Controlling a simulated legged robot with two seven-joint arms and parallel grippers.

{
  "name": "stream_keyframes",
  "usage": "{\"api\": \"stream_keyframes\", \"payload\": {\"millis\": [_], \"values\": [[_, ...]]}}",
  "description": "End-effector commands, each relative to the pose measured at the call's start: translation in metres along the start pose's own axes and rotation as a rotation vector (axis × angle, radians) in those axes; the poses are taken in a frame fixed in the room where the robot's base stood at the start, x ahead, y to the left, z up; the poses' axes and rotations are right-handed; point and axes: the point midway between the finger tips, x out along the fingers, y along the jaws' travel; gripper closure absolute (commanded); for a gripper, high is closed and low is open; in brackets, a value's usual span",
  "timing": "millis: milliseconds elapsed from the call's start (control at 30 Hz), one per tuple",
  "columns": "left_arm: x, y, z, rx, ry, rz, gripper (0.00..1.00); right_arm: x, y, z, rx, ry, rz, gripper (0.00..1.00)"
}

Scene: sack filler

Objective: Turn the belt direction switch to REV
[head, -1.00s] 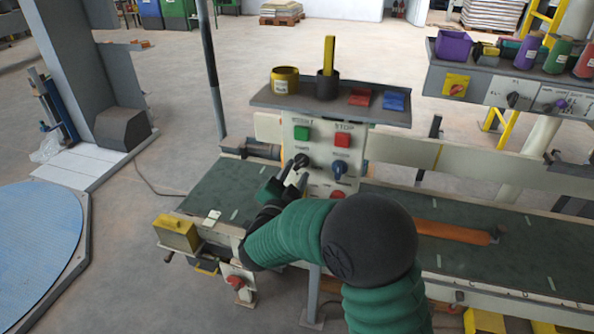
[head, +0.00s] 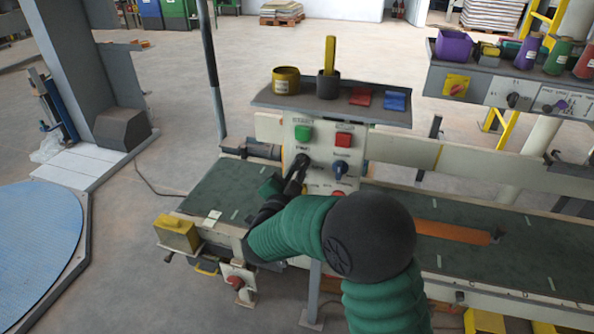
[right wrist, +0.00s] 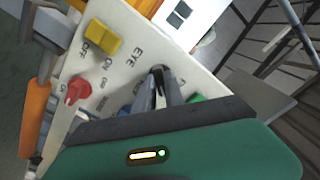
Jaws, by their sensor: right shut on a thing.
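The control panel (head: 322,135) stands upright behind the belt. It has a green START button (head: 302,133), a red STOP button (head: 343,140), a black rotary switch (head: 302,160) at its left and a blue knob (head: 340,169) beside it. My right gripper (head: 296,175) reaches the black switch from the front. In the right wrist view, the gripper's two dark fingers (right wrist: 158,86) are shut on the black switch, hiding much of it. I cannot read the switch's own label or exact pointer position. My left gripper is not in view.
The green belt (head: 225,190) runs below the panel. A shelf (head: 265,97) above it holds a yellow cup, a dark cup and red and blue pieces. The right wrist view shows a yellow switch (right wrist: 104,38) and a red knob (right wrist: 79,90) on the panel.

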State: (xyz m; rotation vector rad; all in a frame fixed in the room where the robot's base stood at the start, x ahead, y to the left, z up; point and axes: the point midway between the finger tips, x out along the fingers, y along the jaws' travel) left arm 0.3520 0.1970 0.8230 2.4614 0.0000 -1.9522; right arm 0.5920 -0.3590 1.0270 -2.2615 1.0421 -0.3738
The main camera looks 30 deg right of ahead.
Motion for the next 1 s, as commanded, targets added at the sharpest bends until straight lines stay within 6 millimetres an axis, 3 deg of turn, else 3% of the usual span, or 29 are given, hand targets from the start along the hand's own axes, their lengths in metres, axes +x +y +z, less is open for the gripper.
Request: {"api": "stream_keyframes", "payload": {"millis": [367,1000], "values": [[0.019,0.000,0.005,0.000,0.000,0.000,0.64,0.000,0.003,0.004,0.126,0.000,0.001,1.00],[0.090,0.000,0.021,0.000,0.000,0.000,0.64,0.000,0.004,0.005,0.670,-0.001,0.004,1.00]]}}
